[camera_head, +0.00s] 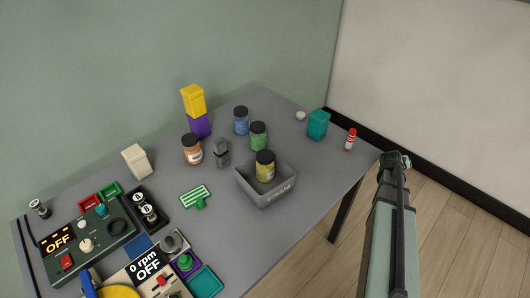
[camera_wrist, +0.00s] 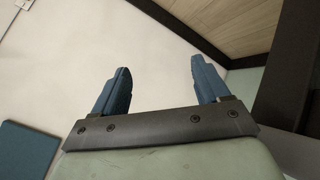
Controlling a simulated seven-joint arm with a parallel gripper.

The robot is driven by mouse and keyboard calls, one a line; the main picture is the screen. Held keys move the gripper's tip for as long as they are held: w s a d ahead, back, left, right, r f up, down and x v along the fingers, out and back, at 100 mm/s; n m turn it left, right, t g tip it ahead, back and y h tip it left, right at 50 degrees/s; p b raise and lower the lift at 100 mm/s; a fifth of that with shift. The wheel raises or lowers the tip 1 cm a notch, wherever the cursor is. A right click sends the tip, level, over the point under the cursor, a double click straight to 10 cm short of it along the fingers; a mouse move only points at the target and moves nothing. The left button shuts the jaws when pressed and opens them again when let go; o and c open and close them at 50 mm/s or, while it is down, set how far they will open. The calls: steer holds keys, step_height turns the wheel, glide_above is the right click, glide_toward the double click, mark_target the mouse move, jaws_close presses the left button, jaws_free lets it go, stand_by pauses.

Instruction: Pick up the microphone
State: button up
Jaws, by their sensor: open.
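No object is plain to me as the microphone. A small grey upright object (camera_head: 221,153) near the middle of the table may be it, but it is too small to tell. A short dark cylinder with a pale top (camera_head: 40,208) at the table's far left is also unclear. My gripper (camera_wrist: 160,65) is open and empty in the wrist view, with two blue fingers apart. In the head view it is at the upper end of my arm, off the table's right edge, far from both objects.
A grey bin (camera_head: 264,195) holds a yellow jar (camera_head: 265,166). Orange (camera_head: 192,149), green (camera_head: 258,135) and blue (camera_head: 241,121) jars stand around the grey object. A teal box (camera_head: 318,124) and a red-and-white bottle (camera_head: 350,139) stand at the right. Control panels crowd the left.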

steer(key=w+a+r+n+t, duration=0.1)
steer(key=w+r, duration=0.1)
steer(key=r, duration=0.4)
steer(key=w+a+r, duration=0.2)
steer(key=r, duration=0.4)
steer(key=w+a+r+n+t+y, duration=0.1)
steer(key=w+a+r+n, duration=0.1)
steer(key=a+r, duration=0.6)
steer(key=w+a+r+n+t+y, duration=0.1)
steer(key=w+a+r+t, duration=0.1)
steer(key=a+r, duration=0.65)
steer(key=n+g+y, duration=0.6)
steer(key=y, duration=0.4)
glide_toward(221, 141)
steer(key=x, duration=0.6)
steer(key=shift+w+a+r, duration=0.1)
steer(key=shift+w, duration=0.15)
steer(key=shift+s+x, duration=0.15)
steer(key=shift+x, duration=1.3)
steer(key=shift+s+x, duration=0.1)
steer(key=shift+x, duration=1.35)
